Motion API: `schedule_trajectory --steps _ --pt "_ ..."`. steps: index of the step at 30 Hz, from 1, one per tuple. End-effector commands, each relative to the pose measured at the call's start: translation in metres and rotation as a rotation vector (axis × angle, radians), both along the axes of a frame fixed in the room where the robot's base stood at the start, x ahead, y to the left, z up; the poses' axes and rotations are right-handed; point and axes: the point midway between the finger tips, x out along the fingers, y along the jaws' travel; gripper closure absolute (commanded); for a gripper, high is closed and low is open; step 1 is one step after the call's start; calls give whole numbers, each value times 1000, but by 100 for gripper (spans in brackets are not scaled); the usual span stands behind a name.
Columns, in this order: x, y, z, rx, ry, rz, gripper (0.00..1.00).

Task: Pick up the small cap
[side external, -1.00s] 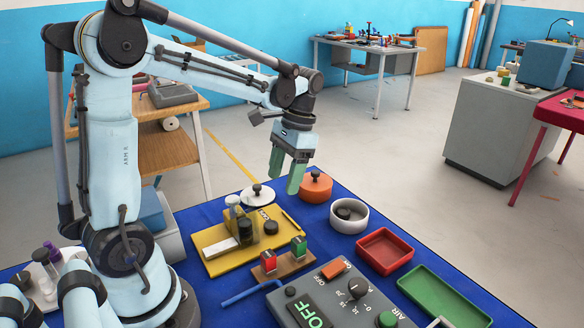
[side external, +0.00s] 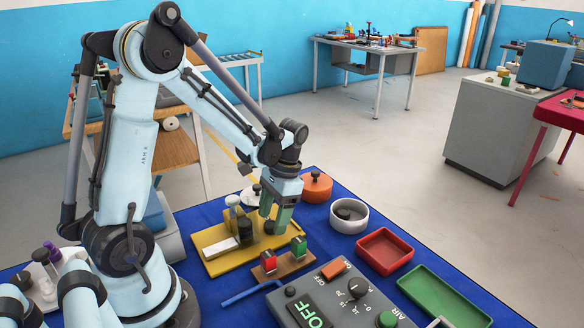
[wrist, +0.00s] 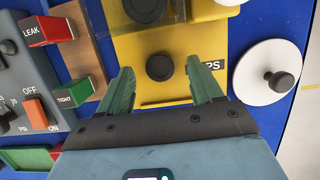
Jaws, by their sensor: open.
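A small round black cap (wrist: 160,67) lies on the yellow board (wrist: 210,40). In the wrist view it sits between and just beyond the tips of my green fingers, beside lettering that reads "PS". A second black round piece (wrist: 145,8) shows at the top edge of that view. My gripper (side external: 272,215) is open and empty, pointing down over the right part of the yellow board in the side view. Its fingers partly hide the cap there, and I cannot tell their exact height above it.
A red LEAK block (wrist: 45,30) and a green TIGHT block (wrist: 77,93) stand left of the board in the wrist view. A white disc with a black knob (wrist: 270,75) lies to the right. An orange lidded pot (side external: 316,187) and white bowl (side external: 349,216) stand nearby.

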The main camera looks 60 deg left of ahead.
Motion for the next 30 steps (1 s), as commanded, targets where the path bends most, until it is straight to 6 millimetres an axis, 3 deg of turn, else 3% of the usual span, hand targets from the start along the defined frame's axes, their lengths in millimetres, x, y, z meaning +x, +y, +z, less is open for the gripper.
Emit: schedule_trajectory --steps 12,23,30 --pt "-3 0 -10 0 0 1 36" --pt "-3 0 -10 0 0 1 91" --pt "-3 0 -10 0 0 1 94"
